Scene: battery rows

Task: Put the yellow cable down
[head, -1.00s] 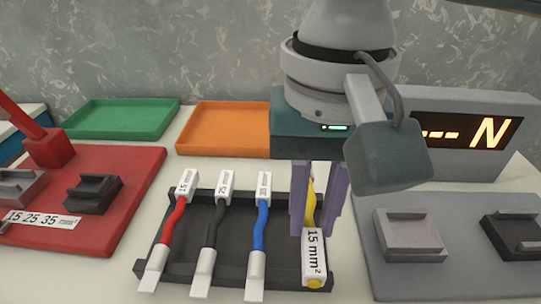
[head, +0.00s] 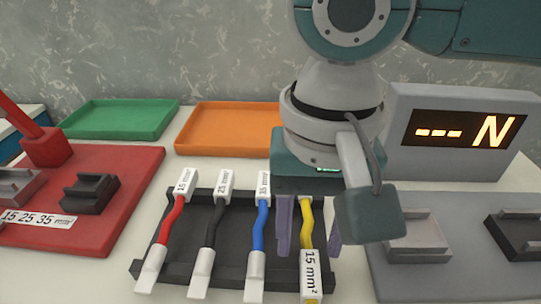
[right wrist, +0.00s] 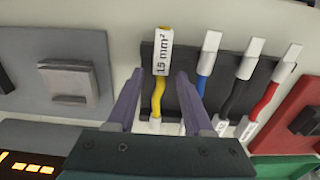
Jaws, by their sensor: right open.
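The yellow cable (head: 305,228) lies at the right end of the black rack (head: 231,274), beside the blue cable. Its white end block, marked 15 mm², is at the front. In the right wrist view the yellow cable (right wrist: 158,97) lies between the spread fingers, with visible space on both sides. My right gripper (head: 309,252) is open around the cable's middle and does not grip it. The gripper also shows in the right wrist view (right wrist: 168,72). My left gripper is not in view.
Red (head: 171,225), black (head: 213,232) and blue (head: 260,226) cables lie in the same rack. A red crimping station (head: 105,160) stands left, a grey one with a display (head: 461,131) right. Green (head: 120,118) and orange (head: 222,128) trays are behind.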

